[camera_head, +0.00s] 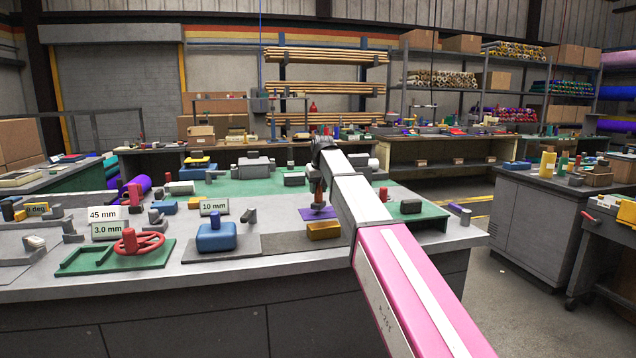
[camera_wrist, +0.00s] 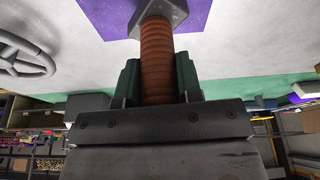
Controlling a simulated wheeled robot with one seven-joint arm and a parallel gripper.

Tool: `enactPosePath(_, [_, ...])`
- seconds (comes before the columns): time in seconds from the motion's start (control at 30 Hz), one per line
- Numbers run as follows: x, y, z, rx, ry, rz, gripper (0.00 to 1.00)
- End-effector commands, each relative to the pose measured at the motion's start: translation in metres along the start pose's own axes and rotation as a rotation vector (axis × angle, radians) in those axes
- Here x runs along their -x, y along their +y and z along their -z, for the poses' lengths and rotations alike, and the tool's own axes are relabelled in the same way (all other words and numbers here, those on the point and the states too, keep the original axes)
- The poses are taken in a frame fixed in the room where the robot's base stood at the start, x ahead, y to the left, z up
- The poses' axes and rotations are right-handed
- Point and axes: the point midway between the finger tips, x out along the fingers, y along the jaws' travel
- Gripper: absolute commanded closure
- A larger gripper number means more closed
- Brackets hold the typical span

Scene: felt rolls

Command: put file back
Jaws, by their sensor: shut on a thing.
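My gripper (camera_head: 319,182) is over the near part of the grey-topped workbench. It is shut on the brown ribbed handle (camera_wrist: 157,50) of what appears to be the file, and its dark green fingers (camera_wrist: 157,82) lie on both sides of the handle. In the wrist view, a grey block-like end (camera_wrist: 160,14) lies beyond the handle, against a purple patch (camera_wrist: 105,14). In the head view, the handle (camera_head: 319,195) hangs roughly upright above the purple patch (camera_head: 318,213). Whether the grey end touches that patch, I cannot tell.
A yellow block (camera_head: 323,231) stands just in front of the purple patch. A blue rounded block (camera_head: 216,238), a red handwheel (camera_head: 130,242) and a "10 mm" sign (camera_head: 214,207) stand left. A green plate (camera_head: 417,214) with a grey block lies right.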

Motion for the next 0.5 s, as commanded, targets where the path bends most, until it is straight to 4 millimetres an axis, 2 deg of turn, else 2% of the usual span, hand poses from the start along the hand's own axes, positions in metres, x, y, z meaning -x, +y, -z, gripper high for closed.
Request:
enactPosePath(0.2, [-0.0085,0.0,-0.0027,0.0,0.001,0.0,0.95])
enactPosePath(0.5, [-0.0088,0.0,-0.0027,0.0,0.001,0.0,0.95])
